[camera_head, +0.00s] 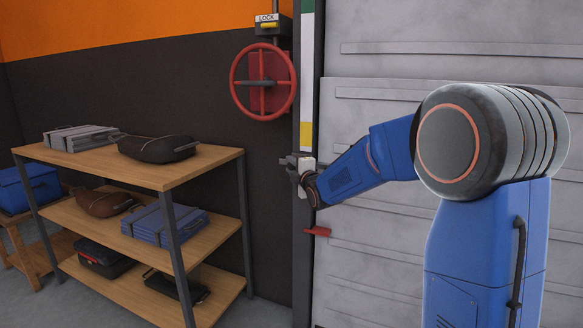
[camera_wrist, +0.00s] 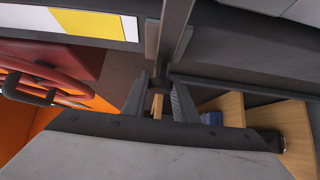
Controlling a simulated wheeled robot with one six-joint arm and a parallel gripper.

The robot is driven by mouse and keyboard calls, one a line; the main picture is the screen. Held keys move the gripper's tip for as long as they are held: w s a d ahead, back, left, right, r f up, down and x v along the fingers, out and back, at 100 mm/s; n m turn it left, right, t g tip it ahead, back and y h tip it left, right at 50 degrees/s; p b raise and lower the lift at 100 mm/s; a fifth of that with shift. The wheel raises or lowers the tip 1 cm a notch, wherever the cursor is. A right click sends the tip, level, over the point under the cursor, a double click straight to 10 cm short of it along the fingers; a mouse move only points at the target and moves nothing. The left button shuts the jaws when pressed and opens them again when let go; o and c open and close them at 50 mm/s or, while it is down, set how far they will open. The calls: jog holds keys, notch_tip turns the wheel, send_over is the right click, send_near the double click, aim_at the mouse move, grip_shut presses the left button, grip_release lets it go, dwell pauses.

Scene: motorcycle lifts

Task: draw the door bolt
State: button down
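The large grey ribbed door (camera_head: 400,85) fills the right of the head view. A red handle (camera_head: 317,231) sticks out at its left edge, below my gripper; I cannot tell whether it belongs to the bolt. My gripper (camera_head: 290,165) is at the dark door post, level with the foot of its coloured strip. In the wrist view my gripper's fingers (camera_wrist: 160,88) stand apart. A small dark round knob (camera_wrist: 158,84) on a grey bar shows between their tips. I cannot tell whether the fingers touch it. The red handle does not show in the wrist view.
A red handwheel (camera_head: 263,82) and a box labelled LOCK (camera_head: 268,25) are on the wall left of the post. A wooden shelf rack (camera_head: 210,160) with cases and bags stands close to the left of my gripper. A blue case (camera_head: 25,187) is farther left.

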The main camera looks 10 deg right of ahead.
jog(key=shift+w+a, duration=0.85)
jog(key=shift+a, duration=0.35)
jog(key=shift+w+a, duration=0.85)
jog(key=shift+a, duration=0.3)
jog(key=c, duration=1.4)
grip_release()
jog(key=shift+w+a, duration=0.1)
jog(key=s+d, duration=0.2)
jog(key=s, duration=1.5)
jog(key=shift+d, duration=0.4)
jog(key=shift+s, duration=0.1)
